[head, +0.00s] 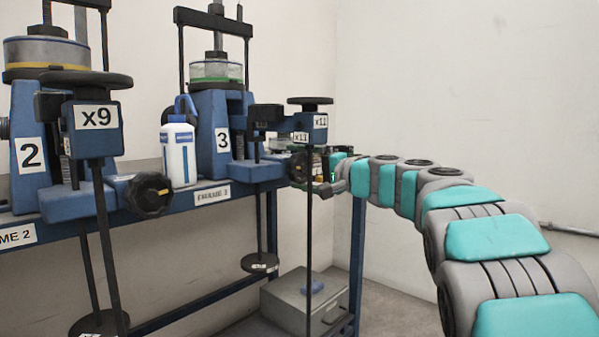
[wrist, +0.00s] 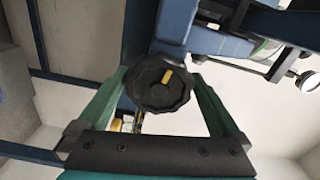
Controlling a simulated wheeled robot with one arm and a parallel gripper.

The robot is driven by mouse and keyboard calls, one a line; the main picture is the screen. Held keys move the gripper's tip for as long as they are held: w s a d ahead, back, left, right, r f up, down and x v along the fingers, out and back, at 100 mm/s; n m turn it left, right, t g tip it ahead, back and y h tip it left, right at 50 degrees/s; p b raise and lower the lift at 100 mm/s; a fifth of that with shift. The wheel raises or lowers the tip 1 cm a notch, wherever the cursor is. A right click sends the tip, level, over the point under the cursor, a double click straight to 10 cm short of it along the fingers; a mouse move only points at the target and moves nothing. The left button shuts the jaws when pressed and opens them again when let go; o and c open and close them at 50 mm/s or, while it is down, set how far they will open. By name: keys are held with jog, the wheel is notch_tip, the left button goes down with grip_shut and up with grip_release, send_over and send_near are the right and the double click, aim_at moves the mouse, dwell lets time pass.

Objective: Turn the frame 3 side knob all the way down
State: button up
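Frame 3 (head: 221,125) is the blue lever frame marked "3", standing at the middle of the blue bench in the head view. Its side knob (head: 297,167) is black and round, at the frame's right side, partly hidden there by my gripper. In the wrist view the knob (wrist: 161,84) faces the camera, with a yellow mark (wrist: 167,77) near its upper middle. My gripper (wrist: 158,88) is open, with one green finger on each side of the knob. The left finger is close to the knob's edge; I cannot tell whether either finger touches it.
Frame 2 (head: 28,150) stands at the left with its own black side knob (head: 149,194). A white and blue bottle (head: 179,150) stands between the frames. A grey box (head: 304,300) sits low under the bench. A thin rod with a hanging weight (head: 260,263) is below frame 3.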

jog(key=shift+s+d, duration=0.1)
jog(key=shift+b+v, duration=0.95)
jog(key=shift+v, duration=2.05)
jog(key=shift+d, duration=0.1)
